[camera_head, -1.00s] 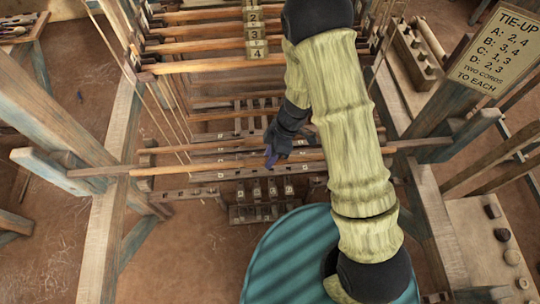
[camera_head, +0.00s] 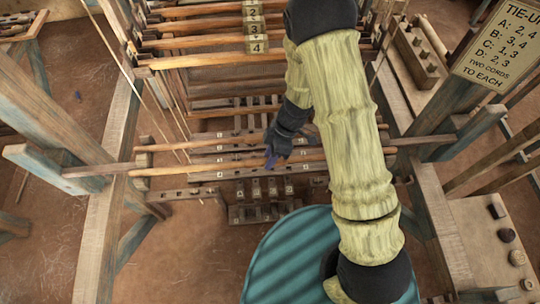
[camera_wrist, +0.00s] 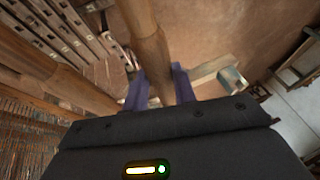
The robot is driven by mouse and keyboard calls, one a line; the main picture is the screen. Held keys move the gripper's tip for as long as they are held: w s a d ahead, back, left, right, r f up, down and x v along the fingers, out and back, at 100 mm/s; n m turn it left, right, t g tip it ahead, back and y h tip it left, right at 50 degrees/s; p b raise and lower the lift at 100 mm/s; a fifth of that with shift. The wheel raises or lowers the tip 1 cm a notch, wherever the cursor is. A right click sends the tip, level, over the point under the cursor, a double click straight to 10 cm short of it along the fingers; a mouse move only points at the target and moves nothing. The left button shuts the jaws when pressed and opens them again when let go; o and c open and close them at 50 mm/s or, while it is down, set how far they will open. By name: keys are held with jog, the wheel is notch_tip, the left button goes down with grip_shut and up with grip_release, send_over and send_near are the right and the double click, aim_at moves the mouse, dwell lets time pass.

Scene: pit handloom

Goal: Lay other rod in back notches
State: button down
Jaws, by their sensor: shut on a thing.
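My gripper (camera_head: 271,160), with purple fingertips, is shut on a long wooden rod (camera_head: 205,166), orange-brown in the middle with greyer ends. In the wrist view the rod (camera_wrist: 148,45) runs between the two purple fingers (camera_wrist: 158,88). The rod spans the loom crosswise. Its left end overlaps the left side arm (camera_head: 50,164) and its right end overlaps the right side arm (camera_head: 470,132). I cannot tell whether either end touches or sits in a notch. My arm hides part of the rod's right half.
Just behind lies a parallel rod or bar (camera_head: 205,149). Numbered shafts (camera_head: 200,62) hang farther back. A tie-up sign (camera_head: 497,45) stands at the right. Side frame posts (camera_head: 100,235) flank the space.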

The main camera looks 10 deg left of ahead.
jog(key=c, duration=1.1)
grip_release()
jog(key=shift+o, duration=0.2)
jog(key=b+v, duration=0.1)
jog(key=v, duration=1.6)
jog(key=shift+r, duration=0.2)
jog(key=shift+w, duration=0.1)
